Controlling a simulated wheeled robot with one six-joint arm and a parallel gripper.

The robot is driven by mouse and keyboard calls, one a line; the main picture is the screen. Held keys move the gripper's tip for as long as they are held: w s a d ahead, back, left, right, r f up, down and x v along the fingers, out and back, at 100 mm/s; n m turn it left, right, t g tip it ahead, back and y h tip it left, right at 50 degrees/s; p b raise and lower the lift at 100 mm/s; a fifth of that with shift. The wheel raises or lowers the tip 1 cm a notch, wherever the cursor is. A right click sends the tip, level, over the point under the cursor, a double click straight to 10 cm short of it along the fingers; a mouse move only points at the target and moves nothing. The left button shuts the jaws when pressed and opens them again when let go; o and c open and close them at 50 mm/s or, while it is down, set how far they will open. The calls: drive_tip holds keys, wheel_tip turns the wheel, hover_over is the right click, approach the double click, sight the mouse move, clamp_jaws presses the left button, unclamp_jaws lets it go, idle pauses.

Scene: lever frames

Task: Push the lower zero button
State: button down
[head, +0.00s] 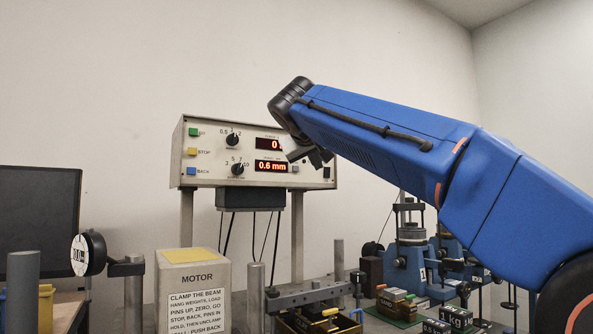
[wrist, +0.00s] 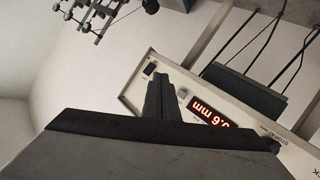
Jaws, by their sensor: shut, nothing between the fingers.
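A light control box (head: 215,155) with two red displays stands on posts in the head view. The lower display (head: 271,166) reads 0.6 mm; it shows rotated in the wrist view (wrist: 210,109). A small grey button (head: 294,168), apparently the lower zero button, sits right of it. That button also shows in the wrist view (wrist: 182,93), beside the fingers. My gripper (head: 320,158) is shut and empty in front of the panel's right part. In the wrist view its dark fingers (wrist: 158,82) overlap the panel; contact cannot be told. The area right of the upper display is hidden by my wrist.
Green, yellow and blue buttons (head: 192,151) line the panel's left side, near two knobs (head: 237,169). A dark square part (head: 326,172) is at the panel's right edge. A motor block (head: 194,285), weights (head: 437,325) and blue apparatus (head: 412,260) stand below.

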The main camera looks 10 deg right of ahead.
drive_tip(key=shift+w+a, duration=0.45)
drive_tip(key=shift+w, duration=0.85)
drive_tip(key=shift+w+a, duration=0.45)
drive_tip(key=shift+w, duration=0.9)
drive_tip(key=shift+w+a, duration=0.45)
drive_tip(key=shift+w, duration=0.85)
drive_tip(key=shift+w, duration=0.1)
drive_tip(key=shift+w+a, duration=0.1)
drive_tip(key=shift+w, duration=0.2)
drive_tip(key=shift+w+a, duration=0.1)
drive_tip(key=shift+w, duration=0.25)
drive_tip(key=shift+s, duration=0.15)
drive_tip(key=shift+s+d, duration=0.2)
drive_tip(key=shift+s, duration=0.4)
drive_tip(key=shift+s, duration=0.1)
drive_tip(key=shift+s+d, duration=0.25)
drive_tip(key=shift+s, duration=0.5)
drive_tip(key=shift+s+d, duration=0.3)
drive_tip(key=shift+s, duration=0.5)
drive_tip(key=shift+s+d, duration=0.25)
drive_tip(key=shift+s, duration=0.5)
